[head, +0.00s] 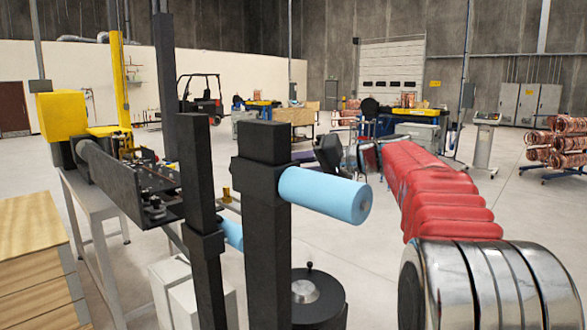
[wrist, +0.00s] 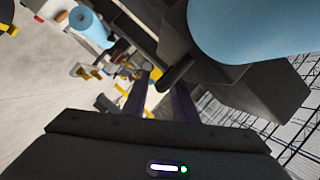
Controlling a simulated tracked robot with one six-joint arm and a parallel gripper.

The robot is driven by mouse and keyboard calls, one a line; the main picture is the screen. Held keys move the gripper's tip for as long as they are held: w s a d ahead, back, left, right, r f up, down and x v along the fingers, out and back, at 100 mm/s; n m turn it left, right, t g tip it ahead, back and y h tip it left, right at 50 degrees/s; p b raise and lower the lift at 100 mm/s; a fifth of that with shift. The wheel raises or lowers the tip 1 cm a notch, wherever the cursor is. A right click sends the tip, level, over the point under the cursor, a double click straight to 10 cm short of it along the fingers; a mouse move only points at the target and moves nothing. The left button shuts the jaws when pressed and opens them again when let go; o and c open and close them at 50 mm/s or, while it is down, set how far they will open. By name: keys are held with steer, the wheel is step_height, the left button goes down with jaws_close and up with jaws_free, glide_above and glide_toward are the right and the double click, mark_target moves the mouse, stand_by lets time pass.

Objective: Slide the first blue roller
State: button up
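A light blue roller (head: 325,196) sticks out to the right from a black post (head: 266,230) in the head view. It also fills the top right of the wrist view (wrist: 255,25), close to my gripper. A second blue roller (head: 233,234) shows partly between the black posts, and a blue roller (wrist: 88,26) is at the upper left of the wrist view. My gripper (wrist: 160,88) has its two dark fingers apart. A short black rod (wrist: 177,72) shows at or near the gap between them; I cannot tell whether they touch it. In the head view the fingers are hidden.
Another black post (head: 200,200) stands left of the roller post. A grey bench with a yellow machine (head: 62,115) is at left, beside a wooden stack (head: 38,255). A black round-topped drum (head: 318,300) stands below the roller.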

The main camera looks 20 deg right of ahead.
steer(key=shift+s+d, duration=0.15)
steer(key=v, duration=1.3)
steer(key=shift+s+d, duration=0.15)
steer(key=shift+d, duration=0.05)
